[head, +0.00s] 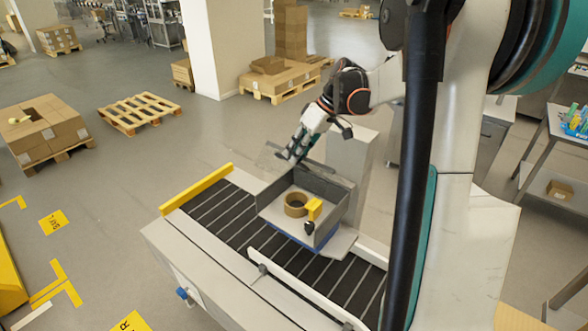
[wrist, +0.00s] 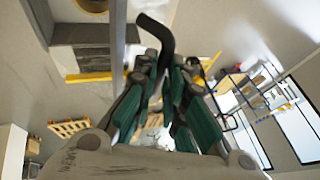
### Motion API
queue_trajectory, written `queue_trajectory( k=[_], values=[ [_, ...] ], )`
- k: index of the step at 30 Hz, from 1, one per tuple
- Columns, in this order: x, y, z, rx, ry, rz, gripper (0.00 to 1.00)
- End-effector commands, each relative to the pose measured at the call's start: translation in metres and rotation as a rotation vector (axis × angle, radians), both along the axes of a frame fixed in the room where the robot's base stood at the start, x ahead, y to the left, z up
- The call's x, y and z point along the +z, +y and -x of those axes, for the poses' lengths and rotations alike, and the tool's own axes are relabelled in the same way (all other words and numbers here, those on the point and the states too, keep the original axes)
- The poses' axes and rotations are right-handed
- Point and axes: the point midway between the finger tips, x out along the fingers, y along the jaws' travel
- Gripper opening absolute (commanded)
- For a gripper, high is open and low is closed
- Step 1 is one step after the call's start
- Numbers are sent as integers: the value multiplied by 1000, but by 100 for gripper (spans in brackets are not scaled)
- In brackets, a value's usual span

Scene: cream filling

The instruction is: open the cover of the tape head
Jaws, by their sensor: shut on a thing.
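The tape head (head: 335,205) is a grey open-topped housing over the roller conveyor. Its inside shows from above, with a brown tape roll (head: 296,204) and a yellow part (head: 314,209). The handle's lower end is hidden by the fingers.
The roller conveyor (head: 232,217) runs under the tape head, with a yellow rail (head: 197,188) at its far left end. An empty pallet (head: 139,112) and boxes on pallets lie on the floor farther off.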

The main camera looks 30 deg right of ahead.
Motion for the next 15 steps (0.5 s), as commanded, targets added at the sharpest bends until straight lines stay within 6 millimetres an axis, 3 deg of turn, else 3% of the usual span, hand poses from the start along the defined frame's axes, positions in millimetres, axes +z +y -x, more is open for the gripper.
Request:
queue_trajectory(
  k=[6,15],
  values=[
    [32,-45,-16,-7,0,7,0],
    [53,-101,-36,-5,0,8,0]
  ],
)
